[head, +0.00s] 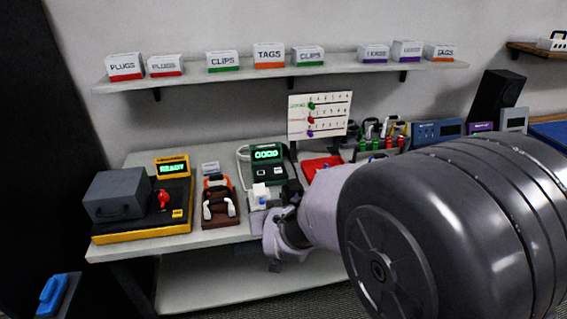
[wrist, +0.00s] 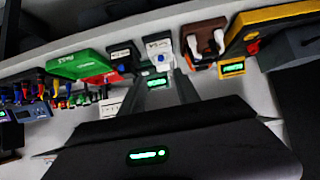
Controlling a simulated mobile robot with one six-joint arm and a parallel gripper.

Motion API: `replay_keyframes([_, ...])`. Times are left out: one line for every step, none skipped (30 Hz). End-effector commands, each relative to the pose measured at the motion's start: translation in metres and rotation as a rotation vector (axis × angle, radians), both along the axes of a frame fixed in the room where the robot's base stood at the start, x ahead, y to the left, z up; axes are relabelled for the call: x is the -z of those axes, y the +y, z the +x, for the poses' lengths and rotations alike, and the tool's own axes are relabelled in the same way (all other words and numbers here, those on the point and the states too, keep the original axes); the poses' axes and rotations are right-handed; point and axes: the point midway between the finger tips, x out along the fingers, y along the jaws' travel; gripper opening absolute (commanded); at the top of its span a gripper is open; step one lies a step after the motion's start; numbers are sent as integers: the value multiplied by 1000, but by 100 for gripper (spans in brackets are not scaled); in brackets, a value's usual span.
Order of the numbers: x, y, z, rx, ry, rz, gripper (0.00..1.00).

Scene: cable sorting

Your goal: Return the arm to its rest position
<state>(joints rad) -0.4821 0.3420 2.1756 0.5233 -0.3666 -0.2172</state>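My arm reaches in from the right of the head view over the front of the bench. My gripper (head: 291,192) is dark and small there, near the bench's front edge beside a white and blue item (head: 261,194), and partly hidden by my wrist. In the wrist view, two dark fingers of my gripper (wrist: 158,76) stand apart with a gap between them. The gap shows a green display and no held thing. My dark gripper body, with a small green light, fills the lower part of that view.
The bench (head: 215,234) holds a yellow-based device (head: 140,229) with a grey box, a brown holder (head: 222,219), a green display unit (head: 267,153) and a red tray (head: 318,163). A white board (head: 320,100) stands behind. A shelf (head: 190,79) with labelled bins runs above.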

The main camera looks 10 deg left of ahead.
Motion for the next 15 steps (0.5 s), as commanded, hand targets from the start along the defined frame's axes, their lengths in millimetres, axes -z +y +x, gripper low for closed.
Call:
replay_keyframes([-7, -6, -2, 10, 6, 11, 38])
replay_keyframes([-15, -13, -6, 22, 19, 25, 38])
replay_keyframes([-31, -28, -15, 45, 45, 54, 38])
replay_keyframes([-45, -42, -26, 69, 74, 82, 38])
replay_keyframes([-59, -59, -40, 97, 109, 110, 38])
replay_keyframes([-76, -83, -65, 141, 157, 149, 38])
replay_keyframes([-86, -100, -86, 174, 197, 174, 38])
replay_keyframes([-95, -116, -108, 210, 236, 198, 38])
replay_keyframes([-103, -135, -138, 260, 284, 225, 38])
replay_keyframes([-106, -147, -161, 298, 317, 244, 38])
replay_keyframes([-108, -157, -182, 335, 349, 260, 38])
replay_keyframes([-108, -169, -208, 381, 385, 279, 38])
replay_keyframes([-108, -175, -225, 412, 409, 292, 38])
replay_keyframes([-107, -180, -240, 442, 430, 304, 38])
replay_keyframes([-105, -185, -256, 473, 452, 315, 38])
